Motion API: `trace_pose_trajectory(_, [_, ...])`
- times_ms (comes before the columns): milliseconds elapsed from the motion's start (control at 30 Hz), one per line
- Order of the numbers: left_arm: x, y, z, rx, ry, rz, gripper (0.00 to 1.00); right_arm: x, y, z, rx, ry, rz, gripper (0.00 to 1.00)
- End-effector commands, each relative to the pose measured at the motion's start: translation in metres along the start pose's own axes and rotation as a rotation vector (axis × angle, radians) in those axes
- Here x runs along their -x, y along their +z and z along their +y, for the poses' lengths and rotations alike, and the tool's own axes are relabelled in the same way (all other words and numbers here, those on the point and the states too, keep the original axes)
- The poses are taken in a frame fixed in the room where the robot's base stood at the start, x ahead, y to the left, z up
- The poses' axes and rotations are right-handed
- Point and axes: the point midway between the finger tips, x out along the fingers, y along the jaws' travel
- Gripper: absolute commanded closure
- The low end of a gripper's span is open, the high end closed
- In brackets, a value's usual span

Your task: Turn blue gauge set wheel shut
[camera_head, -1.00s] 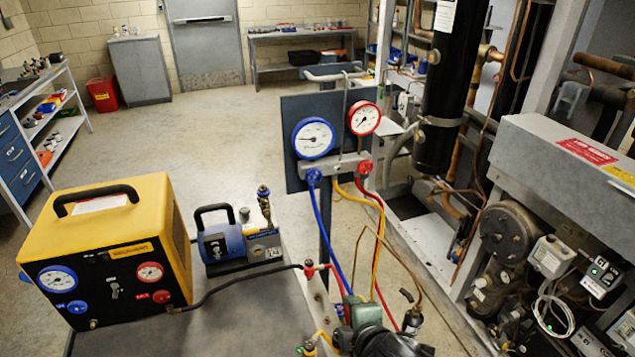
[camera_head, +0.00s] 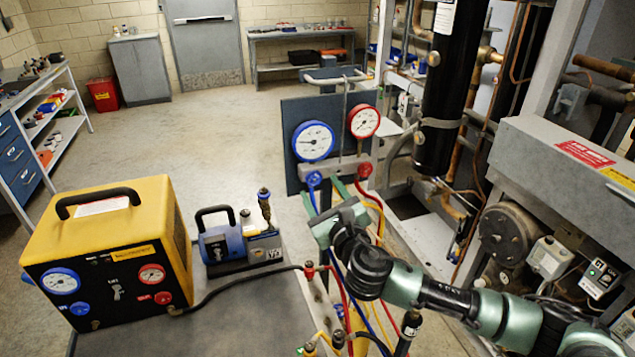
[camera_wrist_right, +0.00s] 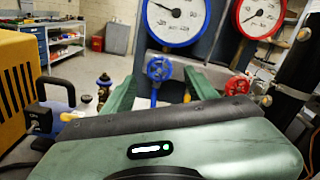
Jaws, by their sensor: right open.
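The blue wheel (camera_head: 314,179) of the gauge set sits under the blue-rimmed gauge (camera_head: 313,141), on the left end of the grey manifold. My right gripper (camera_head: 323,194) is open just below and in front of it. In the right wrist view the blue wheel (camera_wrist_right: 159,68) shows between and beyond the two green fingertips (camera_wrist_right: 160,85), with no contact visible. The red wheel (camera_head: 364,171) is at the manifold's right end, under the red-rimmed gauge (camera_head: 364,121); it also shows right of the fingers in the wrist view (camera_wrist_right: 238,85). My left gripper is not in view.
Blue, yellow and red hoses (camera_head: 375,205) hang below the manifold, close to my right gripper. A yellow machine (camera_head: 110,225) and a blue pump (camera_head: 235,243) stand on the grey surface at left. The compressor rack (camera_head: 560,165) is at right. Open floor lies behind.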

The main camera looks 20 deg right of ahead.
Motion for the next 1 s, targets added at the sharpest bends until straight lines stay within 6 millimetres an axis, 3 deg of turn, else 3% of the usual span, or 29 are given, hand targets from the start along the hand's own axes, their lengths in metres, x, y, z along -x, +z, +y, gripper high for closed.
trace_pose_trajectory(200, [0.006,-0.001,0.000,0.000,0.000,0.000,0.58,-0.026,0.001,0.000,-0.003,0.000,0.001,0.43])
trace_pose_trajectory(567, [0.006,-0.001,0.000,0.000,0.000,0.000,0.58,-0.032,0.000,0.000,-0.003,0.001,0.001,0.43])
trace_pose_trajectory(767, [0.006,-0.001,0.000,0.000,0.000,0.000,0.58,-0.031,0.000,0.000,-0.004,0.001,0.001,0.95])
trace_pose_trajectory(800, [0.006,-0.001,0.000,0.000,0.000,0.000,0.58,-0.031,0.000,0.000,-0.004,0.001,0.001,1.00])
trace_pose_trajectory(1000, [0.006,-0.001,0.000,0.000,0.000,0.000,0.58,-0.031,0.000,0.001,-0.015,0.001,0.001,1.00])
